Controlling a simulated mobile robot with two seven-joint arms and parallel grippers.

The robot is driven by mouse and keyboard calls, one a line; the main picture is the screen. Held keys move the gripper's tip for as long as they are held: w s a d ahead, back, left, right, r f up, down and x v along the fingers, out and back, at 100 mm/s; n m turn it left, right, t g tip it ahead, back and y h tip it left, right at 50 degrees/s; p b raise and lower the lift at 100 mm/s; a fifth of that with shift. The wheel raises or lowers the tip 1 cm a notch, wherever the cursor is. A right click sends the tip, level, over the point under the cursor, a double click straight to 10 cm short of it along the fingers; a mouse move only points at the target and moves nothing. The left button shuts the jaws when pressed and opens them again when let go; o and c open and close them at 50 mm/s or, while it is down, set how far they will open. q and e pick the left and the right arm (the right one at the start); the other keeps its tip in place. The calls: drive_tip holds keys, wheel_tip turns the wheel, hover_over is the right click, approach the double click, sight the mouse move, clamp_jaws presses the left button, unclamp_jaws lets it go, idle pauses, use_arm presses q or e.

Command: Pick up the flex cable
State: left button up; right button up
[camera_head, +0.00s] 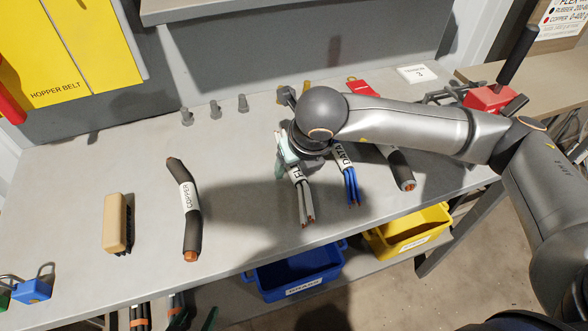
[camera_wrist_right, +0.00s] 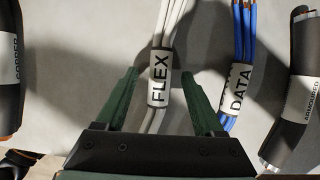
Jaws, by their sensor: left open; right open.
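The flex cable (camera_head: 305,205), a bundle of pale grey strands with a white label, lies on the grey bench and is partly hidden by my right arm. In the right wrist view its FLEX label (camera_wrist_right: 160,78) lies between the two green fingers. My right gripper (camera_wrist_right: 160,73) is open, with one finger on each side of the cable and a visible gap on both sides. I cannot tell how far above the bench the fingertips are. In the head view the right gripper is mostly hidden under the wrist. My left gripper is not in view.
The blue data cable (camera_head: 350,185) lies close to the right of the flex cable, then the dark armoured cable (camera_head: 402,172). The copper cable (camera_head: 190,215) and a brush (camera_head: 117,222) lie to the left. A blue bin (camera_head: 300,271) and yellow bin (camera_head: 408,231) sit below the front edge.

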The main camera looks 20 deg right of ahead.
clamp_jaws()
idle(0.6)
